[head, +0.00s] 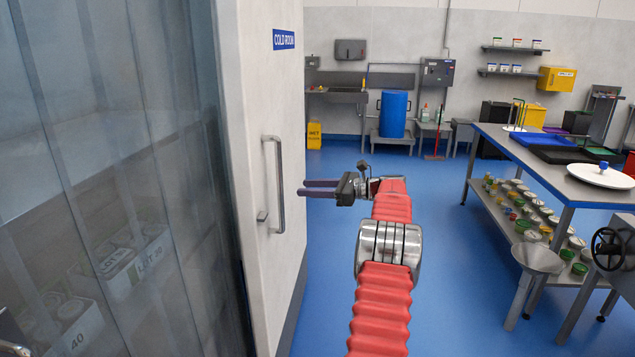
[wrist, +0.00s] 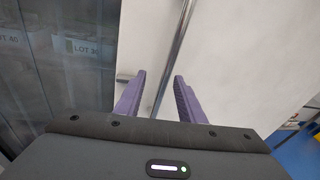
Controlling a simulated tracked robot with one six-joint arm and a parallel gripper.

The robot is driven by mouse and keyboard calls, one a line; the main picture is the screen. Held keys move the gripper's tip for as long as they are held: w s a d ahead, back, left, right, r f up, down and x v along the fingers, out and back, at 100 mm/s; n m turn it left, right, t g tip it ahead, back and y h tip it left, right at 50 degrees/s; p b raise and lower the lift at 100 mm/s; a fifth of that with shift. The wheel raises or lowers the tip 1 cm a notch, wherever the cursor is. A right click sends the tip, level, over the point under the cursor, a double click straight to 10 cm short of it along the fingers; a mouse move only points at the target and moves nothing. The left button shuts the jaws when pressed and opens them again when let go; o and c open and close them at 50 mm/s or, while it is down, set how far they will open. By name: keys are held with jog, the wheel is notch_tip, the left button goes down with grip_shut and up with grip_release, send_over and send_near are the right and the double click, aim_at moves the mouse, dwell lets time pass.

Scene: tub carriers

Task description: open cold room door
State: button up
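The cold room door is a white panel (head: 262,90) at centre-left in the head view, with a blue COLD ROOM sign (head: 284,39). Its upright metal bar handle (head: 280,185) has a small metal piece (head: 262,216) beside its lower end. My gripper (head: 303,188) is at handle height, right of the handle, fingers pointing left, with a gap in the picture. In the wrist view my two purple fingers (wrist: 159,76) are apart and empty. The handle bar (wrist: 176,45) runs between them in the picture; contact cannot be seen.
A clear strip curtain (head: 120,150) hangs left of the door panel, with tubs (head: 125,260) behind it. A metal table (head: 530,150) with trays and jars stands at right. A yellow wet-floor sign (head: 314,135) stands at the back. Blue floor (head: 450,260) between is clear.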

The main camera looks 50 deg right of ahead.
jog(key=w+a+f+n+g, duration=0.1)
jog(key=a+f+n+g, duration=0.25)
jog(key=a, duration=0.45)
jog(key=w+a+f+n+g, duration=0.1)
jog(key=a+f+n+g, duration=0.2)
jog(key=a, duration=0.4)
jog(key=s+a+r+n+g, duration=0.1)
jog(key=a+r+n, duration=0.15)
jog(key=a, duration=0.65)
jog(key=s+a+r+n+g+h, duration=0.15)
jog(key=a+n, duration=0.25)
jog(key=a, duration=0.4)
jog(key=s+a+r+n+g, duration=0.15)
jog(key=a+n, duration=0.25)
jog(key=a, duration=0.5)
jog(key=s+a+r+n+h, duration=0.1)
jog(key=s+a+n+h, duration=0.1)
jog(key=s+a+n, duration=0.65)
jog(key=s+a+f+n+h, duration=0.1)
jog(key=s+a+f+n, duration=0.2)
jog(key=s+a, duration=0.8)
jog(key=shift+s+a+f+n, duration=0.2)
jog(key=shift+s+a+n, duration=0.1)
jog(key=shift+s+n, duration=0.85)
jog(key=shift+t+h, duration=0.25)
jog(key=shift+c, duration=0.6)
